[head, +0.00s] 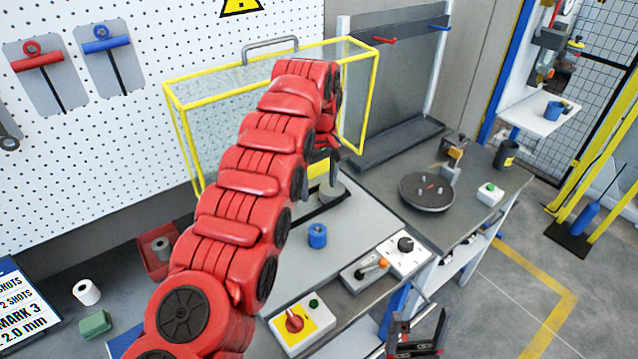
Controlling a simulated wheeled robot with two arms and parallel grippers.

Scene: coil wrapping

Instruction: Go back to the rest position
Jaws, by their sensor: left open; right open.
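My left arm is red and segmented; it reaches from the bottom left up across the middle of the head view. My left gripper (328,160) hangs at its far end, dark and partly hidden behind the arm, inside or in front of the yellow-framed clear guard (215,95); I cannot tell which. It is open and appears empty. A grey cylinder (331,191) stands just below it on the machine. My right gripper (420,335) is at the bottom edge, open and empty, near the bench's front right edge.
A dark round plate (427,192) is at right.

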